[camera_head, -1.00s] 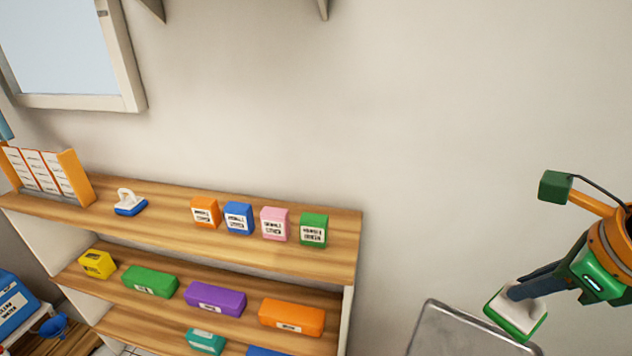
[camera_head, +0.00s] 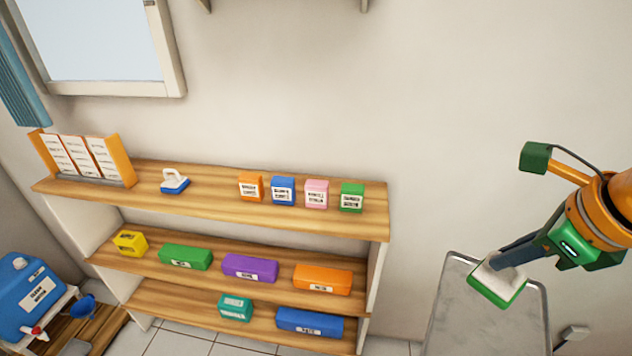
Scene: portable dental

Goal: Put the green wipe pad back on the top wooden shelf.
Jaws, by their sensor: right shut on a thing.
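The green wipe pad (camera_head: 497,287) has a white top and a green base. My right gripper (camera_head: 494,263) is shut on it and holds it slightly tilted in front of the metal tray, at the right. The fingertips partly hide its handle. The top wooden shelf (camera_head: 215,201) is well to the left of the gripper. On it stand a blue wipe pad with a white handle (camera_head: 174,181) and a row of small boxes: orange (camera_head: 250,186), blue (camera_head: 283,190), pink (camera_head: 316,193) and green (camera_head: 351,197). My left gripper is out of view.
A card holder (camera_head: 124,160) stands at the top shelf's left end. Free room lies between the blue pad and the orange box. Lower shelves hold several coloured boxes, such as a purple one (camera_head: 249,267). A grey metal tray (camera_head: 450,318) stands right of the shelves.

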